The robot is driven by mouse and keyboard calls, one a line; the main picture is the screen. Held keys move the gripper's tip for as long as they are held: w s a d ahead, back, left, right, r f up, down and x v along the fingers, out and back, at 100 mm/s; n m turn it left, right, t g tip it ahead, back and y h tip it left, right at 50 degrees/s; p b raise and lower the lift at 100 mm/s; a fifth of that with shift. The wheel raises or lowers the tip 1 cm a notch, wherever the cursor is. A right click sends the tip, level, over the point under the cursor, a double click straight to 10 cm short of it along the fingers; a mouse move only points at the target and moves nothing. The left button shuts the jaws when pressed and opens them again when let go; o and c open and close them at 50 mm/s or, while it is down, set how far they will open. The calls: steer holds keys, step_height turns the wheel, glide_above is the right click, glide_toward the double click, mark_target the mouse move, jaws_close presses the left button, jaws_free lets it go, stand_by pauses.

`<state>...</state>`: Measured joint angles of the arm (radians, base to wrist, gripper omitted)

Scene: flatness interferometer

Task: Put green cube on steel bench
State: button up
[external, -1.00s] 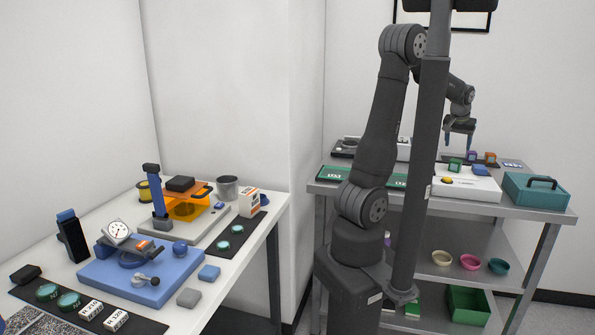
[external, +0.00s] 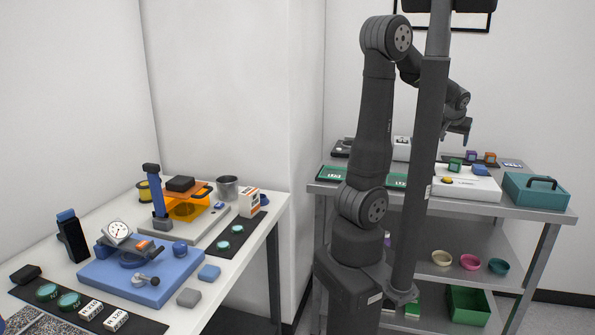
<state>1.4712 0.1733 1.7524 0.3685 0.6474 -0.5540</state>
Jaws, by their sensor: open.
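A small green cube (external: 455,166) sits on the steel bench (external: 535,213) at the right, at the back edge of a white flat box. The bench has a grey metal top and lower shelves. My gripper (external: 463,138) is in the air above the back of the bench, above the green cube and apart from it. It holds nothing that I can see. My own column and arm hide part of the gripper and the middle of the bench.
On the bench are a white box (external: 470,187), a teal toolbox (external: 535,190), a purple cube (external: 471,156), an orange cube (external: 490,158) and a blue object (external: 481,170). A white table (external: 215,290) with a blue plate (external: 140,276) stands at the left.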

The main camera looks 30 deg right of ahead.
mark_target(456, 160)
steer(key=shift+h, duration=0.9)
steer(key=x, duration=0.3)
steer(key=f+x, duration=0.1)
steer(key=x, duration=0.2)
steer(key=s+a+x, duration=0.1)
steer(key=x, duration=0.3)
steer(key=shift+a+f, duration=0.15)
steer(key=shift+f, duration=0.05)
steer(key=shift+x, duration=2.75)
steer(key=shift+s, duration=0.1)
steer(key=c, duration=1.2)
steer(key=shift+c, duration=0.2)
steer(key=shift+r, duration=0.15)
